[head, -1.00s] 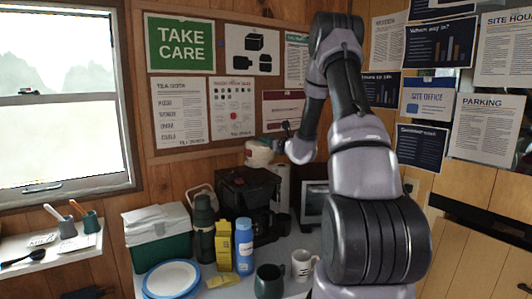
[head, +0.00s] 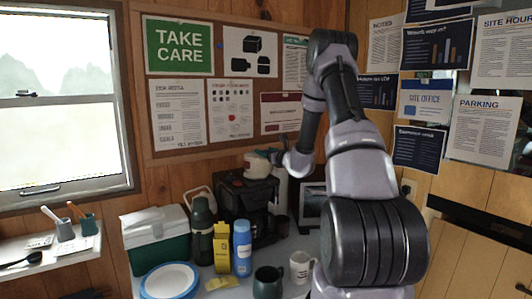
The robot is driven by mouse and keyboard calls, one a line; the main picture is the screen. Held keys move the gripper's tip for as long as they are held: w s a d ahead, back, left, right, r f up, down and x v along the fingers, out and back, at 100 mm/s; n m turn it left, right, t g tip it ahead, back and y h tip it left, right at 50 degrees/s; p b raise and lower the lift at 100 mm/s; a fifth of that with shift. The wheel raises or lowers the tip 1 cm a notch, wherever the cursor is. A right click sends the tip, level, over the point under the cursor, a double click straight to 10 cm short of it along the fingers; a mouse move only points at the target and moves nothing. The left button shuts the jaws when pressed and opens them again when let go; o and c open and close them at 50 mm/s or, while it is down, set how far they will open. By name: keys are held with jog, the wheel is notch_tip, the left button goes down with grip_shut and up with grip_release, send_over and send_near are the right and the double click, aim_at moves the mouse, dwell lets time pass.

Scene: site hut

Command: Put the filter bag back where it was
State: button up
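A cream, rounded object (head: 256,167), which may be the filter bag, is at the top of the black coffee maker (head: 247,197). It is too small to identify for sure. My gripper (head: 271,154) is at its upper right, seen small and side-on, touching or very near it. The fingers are not clear, so I cannot tell whether they are closed on the object. I also cannot tell whether the object rests on the coffee maker or hangs just above it.
On the counter are a green-and-white cool box (head: 156,236), a dark green flask (head: 202,228), a yellow carton (head: 222,248), a blue bottle (head: 242,247), a blue-rimmed plate (head: 170,281), a dark mug (head: 268,282) and a white mug (head: 301,266). A small yellow packet (head: 222,283) lies in front.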

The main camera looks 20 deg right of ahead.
jog(key=shift+r, duration=0.15)
jog(key=s+d, duration=0.2)
jog(key=s, duration=0.9)
jog(key=s+a+r+n+g+y, duration=0.35)
jog(key=s+a+n, duration=0.2)
jog(key=a, duration=0.25)
jog(key=s+a+r+n+g+y, duration=0.2)
jog(key=s+a+r+n+g, duration=0.1)
jog(key=s+a+r+n, duration=0.3)
jog(key=s+a+r+n+g+y, duration=0.35)
jog(key=a+n, duration=0.25)
jog(key=a, duration=0.3)
jog(key=s+n+g+h, duration=0.4)
jog(key=s+n, duration=0.2)
jog(key=s, duration=0.6)
jog(key=s+d+r+n+t+h, duration=0.3)
jog(key=s+d+r+n+h, duration=0.1)
jog(key=s+d+n+h, duration=0.2)
jog(key=shift+s+d+t, duration=0.3)
jog(key=shift+d, duration=0.05)
